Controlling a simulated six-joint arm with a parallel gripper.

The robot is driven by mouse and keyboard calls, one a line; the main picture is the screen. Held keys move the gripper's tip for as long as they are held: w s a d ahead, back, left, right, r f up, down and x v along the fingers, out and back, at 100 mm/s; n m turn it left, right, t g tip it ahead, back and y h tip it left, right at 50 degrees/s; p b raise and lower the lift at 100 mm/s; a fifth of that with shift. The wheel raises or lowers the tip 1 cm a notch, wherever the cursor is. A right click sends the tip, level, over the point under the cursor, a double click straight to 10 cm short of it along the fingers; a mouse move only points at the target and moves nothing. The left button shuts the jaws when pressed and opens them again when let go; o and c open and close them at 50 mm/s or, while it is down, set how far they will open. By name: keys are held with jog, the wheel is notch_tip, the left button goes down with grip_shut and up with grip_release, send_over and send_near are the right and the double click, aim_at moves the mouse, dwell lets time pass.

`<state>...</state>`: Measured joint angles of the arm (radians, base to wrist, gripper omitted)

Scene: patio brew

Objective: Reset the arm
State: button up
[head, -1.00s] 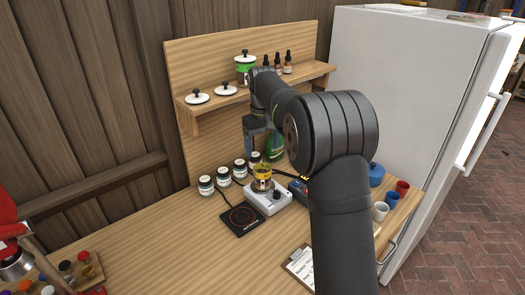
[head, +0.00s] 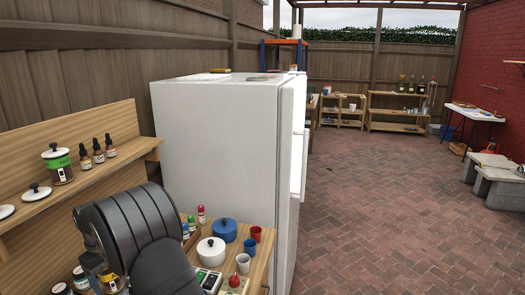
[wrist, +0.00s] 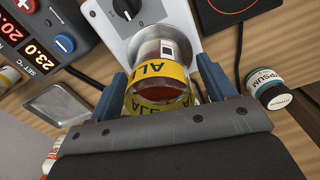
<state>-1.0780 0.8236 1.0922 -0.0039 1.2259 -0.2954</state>
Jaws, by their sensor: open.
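My gripper (wrist: 162,78) shows in the wrist view with its two blue fingers apart. A glass vessel with a yellow label (wrist: 158,72) stands between the fingers. Whether the fingers touch it is unclear. The vessel is on or right beside a white device with a black dial (wrist: 128,22). In the head view my dark arm fills the lower left, and my gripper is out of sight there.
In the wrist view, a display unit reading 23.0 (wrist: 38,38) is left, a black hot plate (wrist: 212,22) and a gypsum jar (wrist: 274,94) right. In the head view, a white fridge (head: 215,130), pots and cups crowd my arm. Brick floor (head: 400,190) is open.

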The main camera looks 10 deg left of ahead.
jog(key=shift+r, duration=1.8)
